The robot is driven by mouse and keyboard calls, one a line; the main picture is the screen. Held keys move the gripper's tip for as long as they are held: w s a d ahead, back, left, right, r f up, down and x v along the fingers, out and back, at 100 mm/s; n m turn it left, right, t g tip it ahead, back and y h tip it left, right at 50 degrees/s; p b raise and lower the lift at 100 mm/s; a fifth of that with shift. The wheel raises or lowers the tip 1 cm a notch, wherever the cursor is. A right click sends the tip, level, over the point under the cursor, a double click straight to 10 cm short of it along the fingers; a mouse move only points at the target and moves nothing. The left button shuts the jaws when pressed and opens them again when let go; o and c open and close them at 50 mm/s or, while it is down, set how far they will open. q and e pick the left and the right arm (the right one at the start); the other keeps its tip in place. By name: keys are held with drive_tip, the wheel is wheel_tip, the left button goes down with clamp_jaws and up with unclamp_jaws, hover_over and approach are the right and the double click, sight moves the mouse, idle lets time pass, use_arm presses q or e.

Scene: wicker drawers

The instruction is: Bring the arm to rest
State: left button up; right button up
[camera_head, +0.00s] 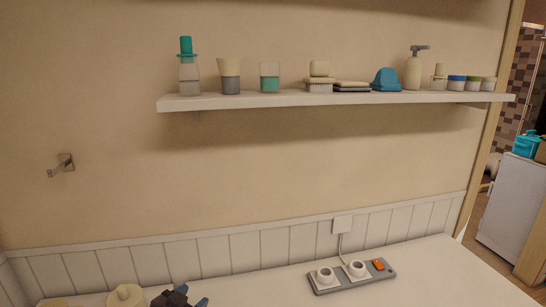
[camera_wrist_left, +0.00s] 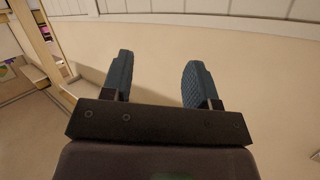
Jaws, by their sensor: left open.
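My left gripper (camera_head: 182,297) shows at the bottom edge of the head view, over the pale counter (camera_head: 455,275). Only its dark top part and blue-grey fingertips are in the picture. In the left wrist view, the left gripper (camera_wrist_left: 158,82) has its two blue-grey fingers spread wide apart. Nothing is between them; only a plain pale surface shows behind. My right gripper is not in either view.
A power strip (camera_head: 352,276) with an orange switch lies on the counter, right of my left gripper. A round lidded pale container (camera_head: 126,296) stands just left of it. A wall shelf (camera_head: 335,98) above holds bottles and cups. A hook (camera_head: 62,165) is on the wall.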

use_arm(q)
drive_tip(key=s+a+f+n+y, duration=0.1)
drive_tip(key=s+f, duration=0.3)
drive_tip(key=s, duration=0.4)
drive_tip(key=s+a+f+n+g+y, duration=0.1)
drive_tip(key=s+a+f+n+y, duration=0.1)
drive_tip(key=s, duration=0.7)
drive_tip(key=s+a+f+n+y, duration=0.2)
drive_tip(key=s+a+f, duration=0.3)
drive_tip(key=s+f, duration=0.2)
drive_tip(key=shift+s+f+n+g, duration=0.25)
drive_tip(key=shift+s+n+g, duration=0.15)
drive_tip(key=shift+s, duration=0.55)
